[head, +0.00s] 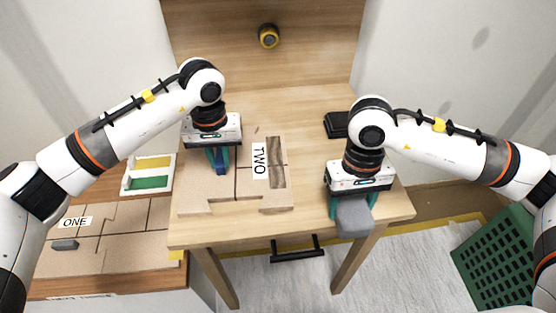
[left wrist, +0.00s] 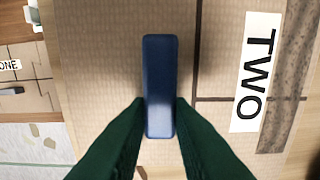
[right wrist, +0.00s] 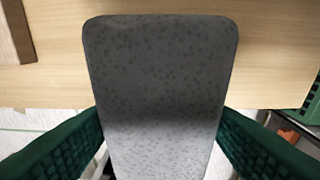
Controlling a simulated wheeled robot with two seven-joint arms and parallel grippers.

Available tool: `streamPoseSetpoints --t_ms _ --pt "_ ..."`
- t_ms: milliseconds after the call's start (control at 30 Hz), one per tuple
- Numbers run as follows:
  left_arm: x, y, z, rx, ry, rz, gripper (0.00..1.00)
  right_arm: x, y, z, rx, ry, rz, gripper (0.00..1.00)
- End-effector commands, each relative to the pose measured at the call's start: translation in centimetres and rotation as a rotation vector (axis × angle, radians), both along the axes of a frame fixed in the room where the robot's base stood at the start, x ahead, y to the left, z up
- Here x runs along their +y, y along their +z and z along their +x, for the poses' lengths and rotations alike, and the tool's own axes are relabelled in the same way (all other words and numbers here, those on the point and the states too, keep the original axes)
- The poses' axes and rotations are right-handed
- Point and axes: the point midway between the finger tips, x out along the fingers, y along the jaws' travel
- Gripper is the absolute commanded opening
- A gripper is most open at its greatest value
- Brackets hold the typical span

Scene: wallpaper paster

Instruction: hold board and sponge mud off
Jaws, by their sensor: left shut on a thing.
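The board marked TWO (head: 222,200) lies on the wooden table, tan with dark grid lines and a notched front edge. A brown mud streak (head: 278,163) runs along its right part, beside the white TWO label; it also shows in the left wrist view (left wrist: 292,85). My left gripper (head: 219,163) is shut on a blue block (left wrist: 160,85) over the board's left part. I cannot tell whether the block is fixed to the board. My right gripper (head: 352,205) is shut on a grey speckled sponge (right wrist: 160,85), held at the table's front right edge, right of the board.
A board marked ONE (head: 120,225) lies on a lower surface at left, with a grey piece on it. A tray (head: 127,188) with yellow and green inside stands behind it. A black item (head: 336,124) lies at the table's back right. A green crate (head: 495,260) stands at right.

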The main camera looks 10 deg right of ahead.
Motion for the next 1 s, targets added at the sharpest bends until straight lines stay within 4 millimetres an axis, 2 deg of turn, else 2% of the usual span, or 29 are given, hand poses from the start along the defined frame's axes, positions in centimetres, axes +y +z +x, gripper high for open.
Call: streamPoseSetpoints --t_ms 33,133,367,533,667,1000 --pt "0.0 -0.2 -0.1 0.002 0.0 0.001 0.0 0.0 0.0 0.0 0.0 0.0 0.0 0.51" --pt "0.0 -0.2 -0.1 0.003 0.0 0.002 0.0 0.0 0.0 0.0 0.0 0.0 0.0 0.36" --pt "0.0 -0.2 -0.1 0.004 -0.001 0.002 0.0 0.0 0.0 0.0 0.0 -0.003 0.001 0.36" --pt "0.0 -0.2 -0.1 0.004 -0.001 0.002 0.0 0.9 0.6 0.9 -0.003 -0.107 0.002 0.36" --pt "0.0 -0.3 -0.1 0.005 -0.001 0.002 0.0 2.6 1.7 2.3 -0.003 -0.314 0.004 0.36" --pt "0.0 -0.3 -0.1 0.006 -0.001 0.002 0.0 8.3 5.9 6.0 -0.001 -1.006 0.006 0.36"
